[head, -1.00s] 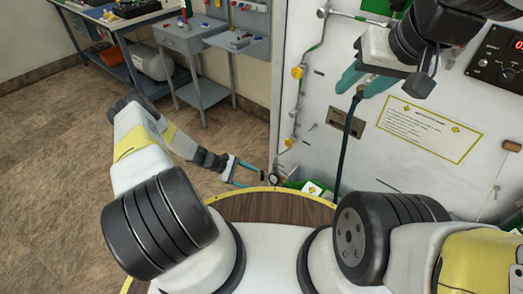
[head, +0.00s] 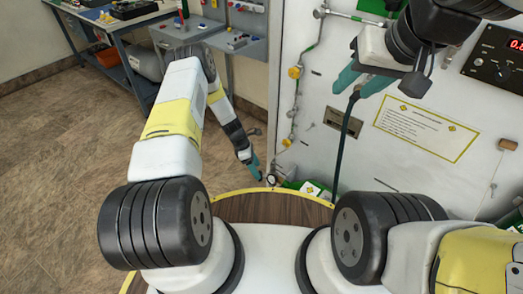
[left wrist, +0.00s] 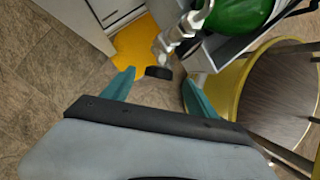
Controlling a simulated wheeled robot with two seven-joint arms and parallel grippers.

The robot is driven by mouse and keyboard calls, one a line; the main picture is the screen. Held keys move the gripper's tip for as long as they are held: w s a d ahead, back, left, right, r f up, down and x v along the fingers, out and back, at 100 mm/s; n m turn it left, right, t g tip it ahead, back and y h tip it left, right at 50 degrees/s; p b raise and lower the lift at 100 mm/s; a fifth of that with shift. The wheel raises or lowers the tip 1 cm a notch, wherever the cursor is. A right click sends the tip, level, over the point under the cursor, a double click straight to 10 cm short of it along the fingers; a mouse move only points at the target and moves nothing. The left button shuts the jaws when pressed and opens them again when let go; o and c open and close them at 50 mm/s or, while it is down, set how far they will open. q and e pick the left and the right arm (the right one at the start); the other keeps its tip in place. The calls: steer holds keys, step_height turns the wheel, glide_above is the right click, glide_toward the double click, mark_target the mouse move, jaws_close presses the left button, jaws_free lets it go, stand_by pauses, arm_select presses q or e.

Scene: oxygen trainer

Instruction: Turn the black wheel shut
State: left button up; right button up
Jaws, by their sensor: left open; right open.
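The black wheel (left wrist: 158,73) sits on a silver valve (left wrist: 178,38) joined to a green cylinder (left wrist: 240,12) in the left wrist view. My left gripper (left wrist: 158,79) is open, with one teal finger on each side of the wheel's near edge. Contact with the wheel cannot be told. In the head view my left gripper (head: 257,173) points down beside a small round gauge (head: 271,180); the wheel is not clear there. My right gripper (head: 350,91) is open high at the white panel, with its fingers by the top of a dark hose (head: 346,130).
The white panel (head: 400,165) carries a pipe with yellow fittings (head: 294,73) and a notice (head: 425,130). A round wooden top with a yellow rim (head: 235,193) lies close in front.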

arm_select(q)
steer(key=shift+x, duration=1.85)
steer(key=c, duration=1.4)
steer(key=shift+o, duration=0.2)
steer(key=t, duration=0.2)
steer(key=s+m+t, duration=0.1)
steer(key=t, duration=0.1)
steer(key=shift+t, duration=1.3)
steer(key=shift+y, duration=0.3)
